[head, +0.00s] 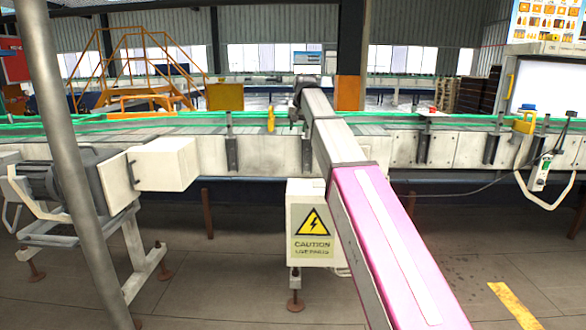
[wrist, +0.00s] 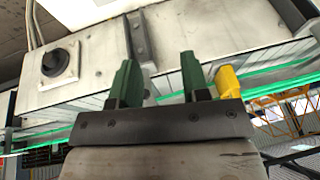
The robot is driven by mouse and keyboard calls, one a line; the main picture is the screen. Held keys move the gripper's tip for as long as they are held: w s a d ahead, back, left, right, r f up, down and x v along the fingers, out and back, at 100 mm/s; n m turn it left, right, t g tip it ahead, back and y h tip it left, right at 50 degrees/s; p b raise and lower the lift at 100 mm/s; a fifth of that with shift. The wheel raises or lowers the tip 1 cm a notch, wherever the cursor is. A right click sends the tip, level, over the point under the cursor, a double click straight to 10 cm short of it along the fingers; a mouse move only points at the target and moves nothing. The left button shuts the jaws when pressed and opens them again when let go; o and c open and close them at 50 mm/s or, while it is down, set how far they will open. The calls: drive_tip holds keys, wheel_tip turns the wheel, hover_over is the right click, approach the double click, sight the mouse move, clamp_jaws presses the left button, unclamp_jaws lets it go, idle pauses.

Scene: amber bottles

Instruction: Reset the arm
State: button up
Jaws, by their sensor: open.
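My gripper (wrist: 158,62) shows in the wrist view with its two green fingers apart and nothing between them. A pale conveyor side panel with a vertical dark bracket lies behind the fingers; I cannot tell how far away. A yellow part (wrist: 230,82) shows just right of the right finger, apparently on the conveyor. In the head view my arm stretches from the lower right toward the conveyor, and its dark wrist end is above the conveyor's near edge. The fingers are too small to make out there. No amber bottles can be made out.
The conveyor (head: 455,148) with green rails runs across the head view. A motor (head: 85,175) stands at left. Orange stairs (head: 135,65) are behind. The floor in front is largely clear.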

drive_tip(key=s+d+f+g, duration=0.1)
drive_tip(key=s+d+f, duration=0.25)
drive_tip(key=f, duration=0.65)
drive_tip(key=s+d+f+h, duration=0.1)
drive_tip(key=s+d+f, duration=0.3)
drive_tip(key=f, duration=0.6)
drive_tip(key=s+d+f+g, duration=0.1)
drive_tip(key=s+d+f, duration=0.1)
drive_tip(key=s+f, duration=0.6)
drive_tip(key=s+d+f+g, duration=0.1)
drive_tip(key=s+d+f, duration=0.2)
drive_tip(key=s+f, duration=0.6)
drive_tip(key=s+d+f+g, duration=0.1)
drive_tip(key=s+d+f, duration=0.3)
drive_tip(key=s+f, duration=0.6)
wheel_tip(320, 180, down, 3)
drive_tip(key=shift+d+n+h, duration=0.25)
drive_tip(key=shift+n+h, duration=0.05)
drive_tip(key=shift+s, duration=0.1)
